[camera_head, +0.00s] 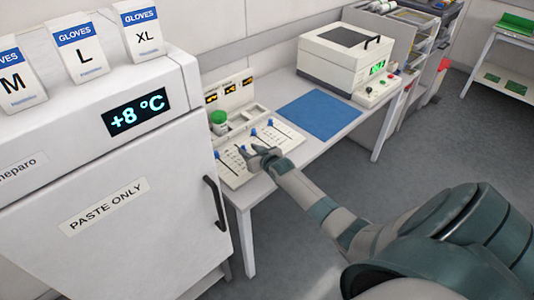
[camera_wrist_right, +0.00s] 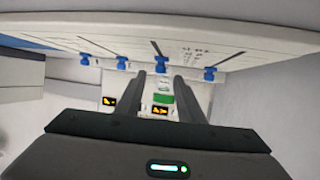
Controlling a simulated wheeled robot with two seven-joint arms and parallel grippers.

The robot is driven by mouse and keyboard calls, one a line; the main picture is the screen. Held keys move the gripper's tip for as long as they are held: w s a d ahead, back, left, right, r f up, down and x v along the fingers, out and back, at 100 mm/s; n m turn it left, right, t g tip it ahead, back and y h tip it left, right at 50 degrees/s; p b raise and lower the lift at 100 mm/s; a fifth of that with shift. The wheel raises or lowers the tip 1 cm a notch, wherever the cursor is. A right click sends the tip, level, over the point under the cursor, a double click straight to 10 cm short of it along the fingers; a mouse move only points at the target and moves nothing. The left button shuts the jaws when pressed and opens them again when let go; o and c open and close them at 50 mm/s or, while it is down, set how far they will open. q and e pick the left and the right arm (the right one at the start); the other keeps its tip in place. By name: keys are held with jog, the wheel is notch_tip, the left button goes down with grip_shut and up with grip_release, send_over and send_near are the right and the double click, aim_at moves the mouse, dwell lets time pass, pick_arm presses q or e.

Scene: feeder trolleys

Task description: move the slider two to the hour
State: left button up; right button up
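The slider panel (camera_head: 236,174) lies on the white table, with several blue slider knobs (camera_head: 270,121) standing in slots beside printed scales. I cannot read which one is slider two. My right gripper (camera_head: 257,154) is over the panel among the knobs. In the right wrist view the panel (camera_wrist_right: 250,38) appears along the top with several knobs. The two dark fingers (camera_wrist_right: 160,78) are apart, and one blue knob (camera_wrist_right: 160,64) shows between their tips. I cannot tell whether they touch it. My left gripper is not in view.
A blue mat (camera_head: 319,114) lies to the right, before a white machine (camera_head: 345,55). A paste fridge (camera_head: 130,190) with a dark handle (camera_head: 214,203) stands close on the left.

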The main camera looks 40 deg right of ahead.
jog(key=b+v, duration=0.1)
jog(key=v, duration=1.3)
jog(key=shift+s+b, duration=0.2)
jog(key=shift+b, duration=0.15)
